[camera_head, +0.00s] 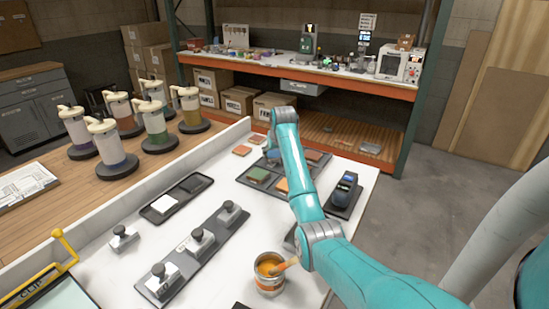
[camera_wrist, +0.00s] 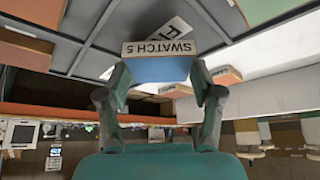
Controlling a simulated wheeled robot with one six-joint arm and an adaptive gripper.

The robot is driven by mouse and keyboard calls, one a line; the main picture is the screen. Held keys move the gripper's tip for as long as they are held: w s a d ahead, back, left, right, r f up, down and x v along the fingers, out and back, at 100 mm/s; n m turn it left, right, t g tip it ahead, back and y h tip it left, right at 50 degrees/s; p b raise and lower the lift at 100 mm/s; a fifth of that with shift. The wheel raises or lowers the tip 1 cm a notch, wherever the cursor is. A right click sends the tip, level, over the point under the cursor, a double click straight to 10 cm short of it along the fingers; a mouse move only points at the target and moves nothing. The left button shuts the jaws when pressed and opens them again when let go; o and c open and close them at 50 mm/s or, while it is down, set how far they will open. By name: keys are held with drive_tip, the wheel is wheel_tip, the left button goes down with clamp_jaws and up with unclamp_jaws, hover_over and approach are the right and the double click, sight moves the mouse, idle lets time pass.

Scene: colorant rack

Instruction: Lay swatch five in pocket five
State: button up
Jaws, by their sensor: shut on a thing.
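My gripper (camera_wrist: 160,75) is shut on swatch five (camera_wrist: 160,69), a blue tile with a white edge label reading SWATCH 5. In the wrist view the swatch is gripped between both fingertips, over the dark grey pocketed tray (camera_wrist: 90,32). A pocket with a partly covered white label starting "FI" (camera_wrist: 180,28) lies behind it; I cannot tell the height of the swatch above it.
Loose reddish swatches (camera_head: 241,150) lie left of the tray on the white table. A dark handheld device (camera_head: 346,188) stands right of my arm. An open paint can (camera_head: 269,273) and a row of grey-knobbed blocks (camera_head: 201,240) are nearer. Several dispensers (camera_head: 112,150) stand at left.

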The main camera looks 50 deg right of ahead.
drive_tip(key=shift+f, duration=1)
drive_tip(key=shift+f, duration=0.15)
drive_tip(key=o, duration=1)
drive_tip(key=shift+o, duration=0.2)
